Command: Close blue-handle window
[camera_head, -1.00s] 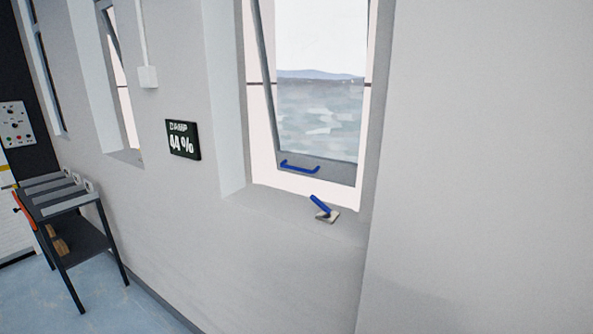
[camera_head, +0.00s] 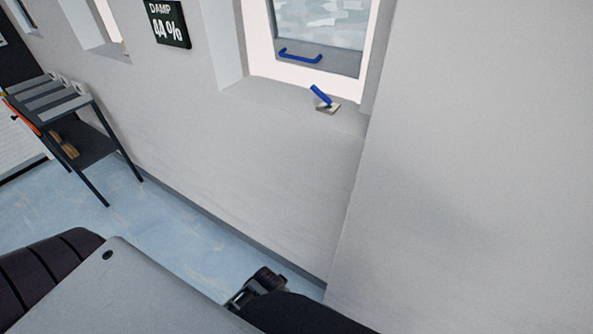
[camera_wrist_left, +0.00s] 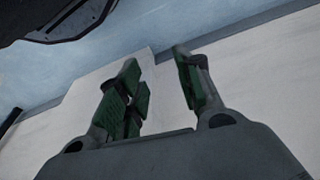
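The window sash (camera_head: 340,63) with a blue handle (camera_head: 300,55) shows at the top of the head view, in a deep wall recess. The sash stands tilted out of its frame, with a bright gap below its lower rail. Its upper part is cut off by the picture edge. My left gripper (camera_wrist_left: 160,88) is open and empty in the left wrist view, near pale wall and blue floor, with no handle in that view. A dark arm part of mine (camera_head: 262,284) shows low in the head view, well below the window; I cannot tell which arm it is.
A blue-handled tool with a flat base (camera_head: 323,98) rests on the sill (camera_head: 285,97) just below the window. A projecting wall (camera_head: 470,170) stands to the right. A dark metal table (camera_head: 85,140) stands at the left, and a damp sign (camera_head: 168,24) hangs above. Floor between is clear.

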